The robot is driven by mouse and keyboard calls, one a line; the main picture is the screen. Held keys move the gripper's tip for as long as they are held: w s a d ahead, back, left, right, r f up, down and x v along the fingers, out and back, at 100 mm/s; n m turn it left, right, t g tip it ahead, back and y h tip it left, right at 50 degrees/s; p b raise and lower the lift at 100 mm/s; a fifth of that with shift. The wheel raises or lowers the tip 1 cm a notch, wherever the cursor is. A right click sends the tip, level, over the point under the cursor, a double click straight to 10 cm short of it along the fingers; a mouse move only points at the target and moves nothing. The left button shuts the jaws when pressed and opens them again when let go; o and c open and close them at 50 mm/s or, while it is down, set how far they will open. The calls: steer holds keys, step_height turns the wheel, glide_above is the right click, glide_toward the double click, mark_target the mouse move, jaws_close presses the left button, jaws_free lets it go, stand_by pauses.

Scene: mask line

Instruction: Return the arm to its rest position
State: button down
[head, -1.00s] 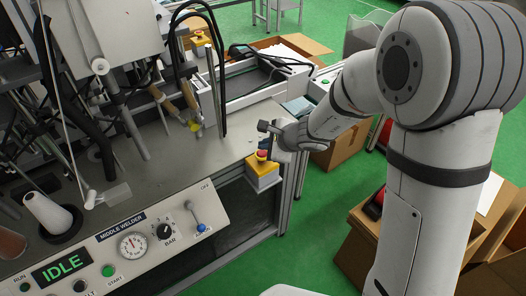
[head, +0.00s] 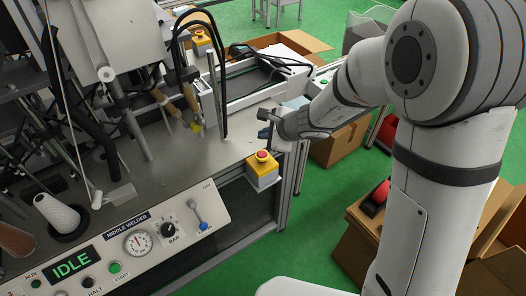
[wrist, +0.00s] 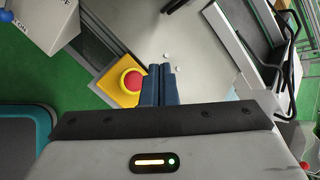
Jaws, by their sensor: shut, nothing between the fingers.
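My gripper (head: 268,124) is at the end of my arm, above the right end of the welder bench, just behind and above the yellow box with the red stop button (head: 262,157). In the wrist view my gripper (wrist: 157,72) has its two dark blue fingers side by side, shut with nothing between them. The red stop button (wrist: 132,80) shows beside the fingers on the left in that view. A gap shows between gripper and button in the head view.
The welder panel (head: 140,240) reads IDLE and carries a gauge, knob and lever. A white frame tray (head: 255,90) stands behind the gripper. Cardboard boxes (head: 340,142) stand on the green floor. Open floor (head: 315,215) lies right of the bench.

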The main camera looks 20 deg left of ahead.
stand_by(0.3)
steer(key=s+d+r+n+g, duration=0.1)
steer(key=s+d+r+n, duration=0.75)
steer(key=d, duration=0.25)
steer(key=s+d+r+n+h, duration=0.1)
steer(key=s+d+n+h, duration=0.2)
steer(key=d, duration=0.6)
steer(key=s+d+r+n+h, duration=0.2)
steer(key=s+d+h, duration=0.3)
steer(key=s+d, duration=0.3)
steer(key=shift+d+r+n, duration=0.2)
steer(key=shift+d+n, duration=0.45)
steer(key=shift+d, duration=0.4)
